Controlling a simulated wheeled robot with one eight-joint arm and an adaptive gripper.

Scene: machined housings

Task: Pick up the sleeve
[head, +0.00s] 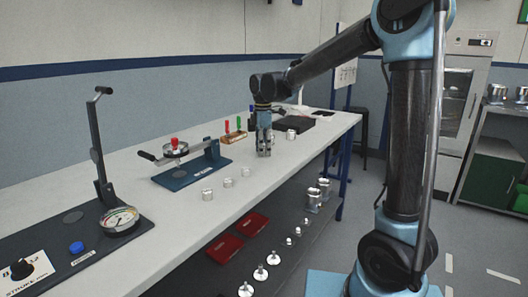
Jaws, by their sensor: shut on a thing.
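My gripper (264,153) points straight down over the white bench, towards its far half. Its fingers are shut on a small metal piece, which I take to be the sleeve; the fingers mostly hide it. The fingertips are at or just above the bench top; I cannot tell which. Small silvery cylindrical parts stand in a row on the bench left of and nearer than my gripper: one nearest (207,195), one in the middle (228,183) and one farther (246,172). Another metal part (291,135) stands right of my gripper.
A blue-based lever press (190,172) stands left of the row. A dark fixture with a gauge (120,219) fills the near left. A wooden rack with red and green handles (233,136) and a dark case (294,124) lie behind. The lower shelf holds red trays (225,247) and metal parts.

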